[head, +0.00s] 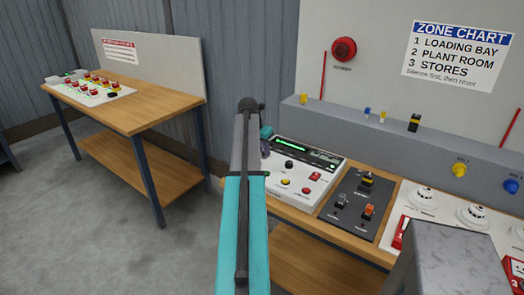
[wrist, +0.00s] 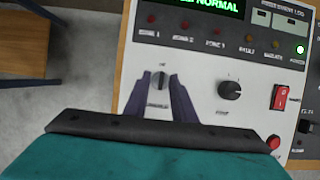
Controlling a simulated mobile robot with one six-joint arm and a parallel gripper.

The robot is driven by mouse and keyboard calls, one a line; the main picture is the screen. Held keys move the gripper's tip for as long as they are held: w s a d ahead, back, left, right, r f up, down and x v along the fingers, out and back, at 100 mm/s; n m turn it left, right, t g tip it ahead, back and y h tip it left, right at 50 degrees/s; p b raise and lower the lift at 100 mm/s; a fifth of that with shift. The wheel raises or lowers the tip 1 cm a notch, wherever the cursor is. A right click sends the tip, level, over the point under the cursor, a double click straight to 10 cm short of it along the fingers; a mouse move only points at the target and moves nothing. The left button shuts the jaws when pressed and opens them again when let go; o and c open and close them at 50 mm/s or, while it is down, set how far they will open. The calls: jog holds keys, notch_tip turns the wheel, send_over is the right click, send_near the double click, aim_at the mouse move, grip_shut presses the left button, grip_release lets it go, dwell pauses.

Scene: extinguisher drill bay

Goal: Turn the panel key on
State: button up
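The white control panel (head: 325,160) stands on the wooden bench, and its left part fills much of the wrist view (wrist: 205,60). The panel key (wrist: 160,84) is a small round switch with a dark slot that looks roughly upright. My gripper (wrist: 161,80) is open, with one purple finger on each side of the key. A small gap seems to show between fingers and key; I cannot tell how deep the fingertips reach. In the head view my arm hides the key and most of my gripper.
A black knob (wrist: 230,90), a red rocker switch (wrist: 279,97) and a red button (wrist: 273,142) are right of the key. A row of lamps and a green display reading "NORMAL" (wrist: 207,5) lie above. A dark switch plate (head: 350,212) stands beside the panel.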

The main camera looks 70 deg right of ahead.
grip_shut()
jog(key=shift+a+f, duration=0.1)
jog(key=shift+a, duration=0.1)
jog(key=shift+d, duration=0.15)
